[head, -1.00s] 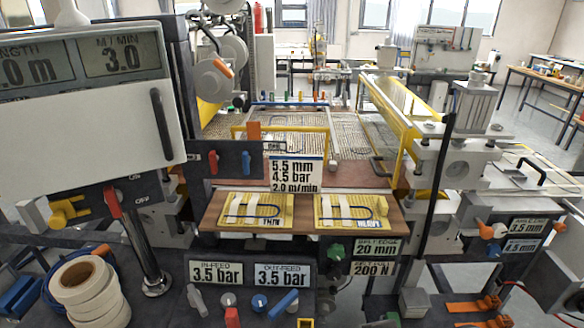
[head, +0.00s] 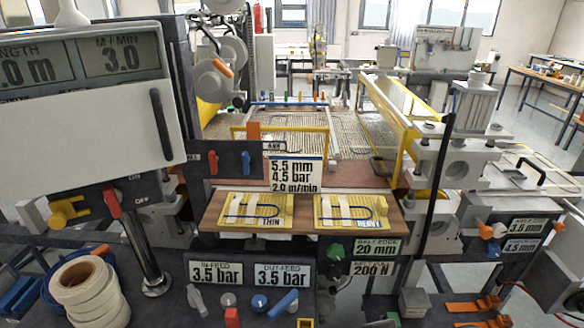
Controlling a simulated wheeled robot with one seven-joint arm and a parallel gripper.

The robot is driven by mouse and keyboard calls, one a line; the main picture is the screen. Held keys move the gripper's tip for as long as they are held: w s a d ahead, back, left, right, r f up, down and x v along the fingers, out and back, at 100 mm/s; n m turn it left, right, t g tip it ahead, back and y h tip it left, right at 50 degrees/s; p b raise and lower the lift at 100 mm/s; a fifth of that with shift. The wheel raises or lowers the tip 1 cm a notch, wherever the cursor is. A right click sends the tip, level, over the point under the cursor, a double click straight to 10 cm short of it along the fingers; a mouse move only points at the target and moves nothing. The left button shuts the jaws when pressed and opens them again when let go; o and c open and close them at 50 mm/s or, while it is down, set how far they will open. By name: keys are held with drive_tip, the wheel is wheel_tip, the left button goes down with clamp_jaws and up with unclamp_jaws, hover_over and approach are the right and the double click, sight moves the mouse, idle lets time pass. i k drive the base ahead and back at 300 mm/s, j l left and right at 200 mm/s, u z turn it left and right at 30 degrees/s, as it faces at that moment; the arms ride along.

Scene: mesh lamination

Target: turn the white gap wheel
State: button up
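A small white wheel (head: 500,230) sits at the right, beside an orange-tipped handle (head: 486,231) and above a blue one (head: 492,250). I take it to be the white gap wheel, but it is too small to be sure. Right of it, an upper display (head: 529,227) reads about 3.6 mm and a lower display (head: 522,247) reads about 4.5 mm. My gripper is not in the head view, so its place relative to the wheel and its opening cannot be seen.
A wooden shelf (head: 303,233) holds two yellow sample cards, marked THIN and HEAVY. A dark upright post (head: 436,190) stands left of the wheel. White tape rolls (head: 90,290) lie at the lower left. An orange-topped block (head: 473,304) sits below the wheel.

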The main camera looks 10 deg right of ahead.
sight(500, 230)
drive_tip(key=l+u, duration=0.15)
drive_tip(key=l, duration=0.2)
drive_tip(key=k+l+u, duration=0.15)
drive_tip(key=l, duration=0.15)
drive_tip(key=k+l+u, duration=0.15)
drive_tip(key=l, duration=0.2)
drive_tip(key=l+u, duration=0.15)
drive_tip(key=l, duration=0.15)
drive_tip(key=k, duration=0.05)
